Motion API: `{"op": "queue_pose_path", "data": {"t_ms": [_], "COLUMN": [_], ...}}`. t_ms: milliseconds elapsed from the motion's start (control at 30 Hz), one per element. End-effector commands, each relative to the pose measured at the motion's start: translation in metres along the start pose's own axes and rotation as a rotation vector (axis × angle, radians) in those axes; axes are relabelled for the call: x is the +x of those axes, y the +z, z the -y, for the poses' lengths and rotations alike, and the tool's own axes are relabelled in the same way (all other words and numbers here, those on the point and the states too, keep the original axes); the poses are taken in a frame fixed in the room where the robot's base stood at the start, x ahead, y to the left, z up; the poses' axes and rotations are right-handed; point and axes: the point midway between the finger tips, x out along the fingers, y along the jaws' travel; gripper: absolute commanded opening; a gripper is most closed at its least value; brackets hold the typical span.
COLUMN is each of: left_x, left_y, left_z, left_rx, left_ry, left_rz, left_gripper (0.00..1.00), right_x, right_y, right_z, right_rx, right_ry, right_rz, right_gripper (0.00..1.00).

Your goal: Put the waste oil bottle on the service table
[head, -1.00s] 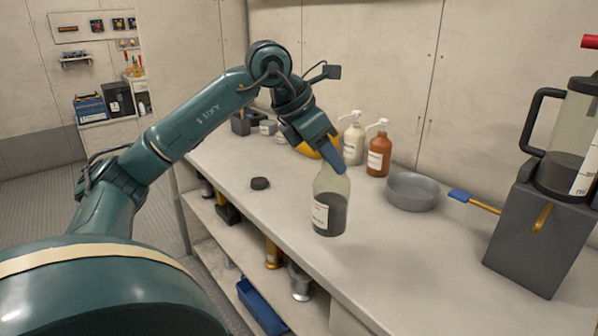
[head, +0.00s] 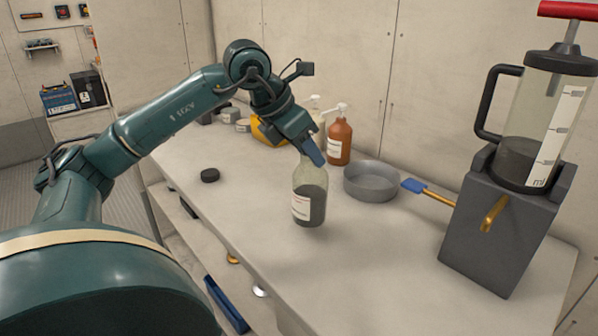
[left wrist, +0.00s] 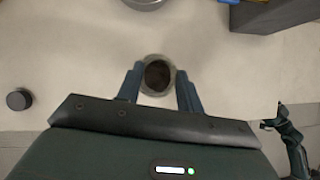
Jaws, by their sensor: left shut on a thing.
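The waste oil bottle (head: 309,205) is clear glass with dark contents and a white label. It is upright over the service table (head: 352,268), and I cannot tell whether its base touches the top. My left gripper (head: 316,157) is shut on its neck from above. In the left wrist view the bottle (left wrist: 158,76) is seen from above between the fingers (left wrist: 158,88). A small part of my right arm shows at the lower right there, with what looks like its gripper (left wrist: 282,106), too small to read.
A round grey pan (head: 371,183) and a blue-ended brush (head: 428,192) lie right of the bottle. A grey stand with a clear cylinder (head: 500,235) is farther right. Pump bottles (head: 340,140) stand behind. A black cap (head: 209,175) lies left. The front table area is clear.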

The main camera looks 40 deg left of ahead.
Motion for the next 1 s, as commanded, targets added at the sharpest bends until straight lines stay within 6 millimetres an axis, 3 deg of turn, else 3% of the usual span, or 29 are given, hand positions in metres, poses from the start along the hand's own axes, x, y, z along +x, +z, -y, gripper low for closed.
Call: {"op": "queue_pose_path", "data": {"t_ms": [267, 667, 700, 933, 1000], "left_x": [0.031, 0.035, 0.035, 0.034, 0.034], "left_y": [-0.020, -0.023, -0.022, -0.022, -0.022], "left_z": [0.000, 0.000, 0.000, 0.000, 0.000], "left_rx": [0.000, 0.001, 0.001, 0.001, 0.001], "left_ry": [0.001, 0.000, 0.000, -0.001, -0.001], "left_rz": [-0.002, 0.001, 0.001, 0.001, 0.001], "left_gripper": [0.00, 0.00, 0.38, 0.57, 0.58], "right_x": [-0.003, -0.003, -0.004, -0.006, -0.007], "right_y": [0.000, 0.001, 0.000, -0.003, -0.003], "right_z": [-0.003, -0.004, -0.004, -0.004, -0.004], "right_rx": [-0.010, -0.013, -0.014, -0.013, -0.013], "right_ry": [0.009, 0.011, 0.012, 0.012, 0.012], "right_rz": [-0.034, -0.039, -0.042, -0.047, -0.047], "right_gripper": [0.89, 0.89, 0.89, 0.89, 0.89]}}
